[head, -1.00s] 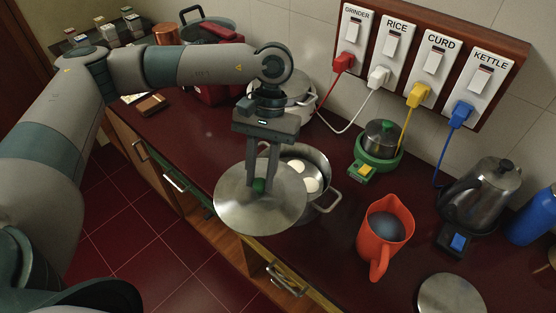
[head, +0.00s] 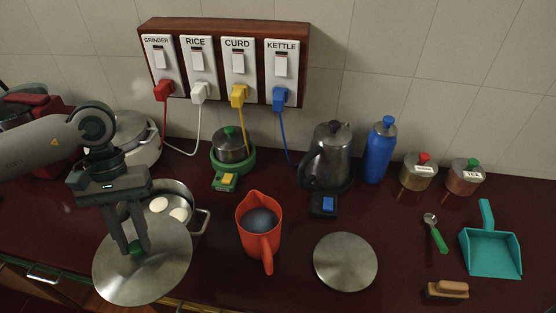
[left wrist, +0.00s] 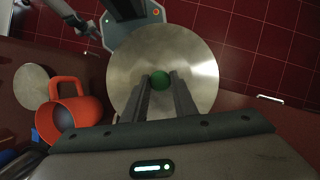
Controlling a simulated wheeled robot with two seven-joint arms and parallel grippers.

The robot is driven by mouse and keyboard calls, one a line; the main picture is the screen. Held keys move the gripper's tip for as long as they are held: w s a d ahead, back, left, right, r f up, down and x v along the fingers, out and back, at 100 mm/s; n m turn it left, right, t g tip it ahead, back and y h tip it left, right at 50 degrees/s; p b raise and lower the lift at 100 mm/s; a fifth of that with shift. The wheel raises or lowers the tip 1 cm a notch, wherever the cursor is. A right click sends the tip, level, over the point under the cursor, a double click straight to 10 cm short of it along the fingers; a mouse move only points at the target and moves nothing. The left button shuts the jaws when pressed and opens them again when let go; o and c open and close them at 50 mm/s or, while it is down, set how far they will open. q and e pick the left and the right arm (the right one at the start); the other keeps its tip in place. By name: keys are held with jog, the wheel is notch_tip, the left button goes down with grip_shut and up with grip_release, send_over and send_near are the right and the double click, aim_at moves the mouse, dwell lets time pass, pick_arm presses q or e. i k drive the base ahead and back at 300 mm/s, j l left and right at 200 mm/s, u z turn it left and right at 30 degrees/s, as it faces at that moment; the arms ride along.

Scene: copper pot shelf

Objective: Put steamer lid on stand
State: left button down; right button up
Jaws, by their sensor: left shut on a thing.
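The steamer lid (head: 150,275) is a wide round steel disc with a green knob (left wrist: 160,79). My left gripper (head: 134,249) is shut on that knob and holds the lid in the air, in front of and partly over the steamer pot (head: 196,222). The pot is open, with white round cakes inside; the lid and gripper hide part of it. A flat round steel plate (head: 345,262), which looks like the stand, lies bare on the counter to the right. It also shows at the left of the left wrist view (left wrist: 33,86).
An orange jug (head: 258,228) stands between the lid and the steel plate. Behind are a green-based small pot (head: 232,150), a kettle (head: 330,160) and a blue bottle (head: 379,150). A brush (head: 446,290), spoon (head: 435,233) and teal dustpan (head: 490,250) lie right of the plate.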

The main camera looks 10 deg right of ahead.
aim_at(345, 259)
jog(key=k+l+u, duration=0.1)
jog(key=l, duration=0.25)
jog(key=k+l, duration=0.1)
jog(key=l, duration=0.25)
jog(key=k+l+u, duration=0.15)
jog(key=l, duration=0.6)
jog(key=k+l+u, duration=0.15)
jog(key=l, duration=0.15)
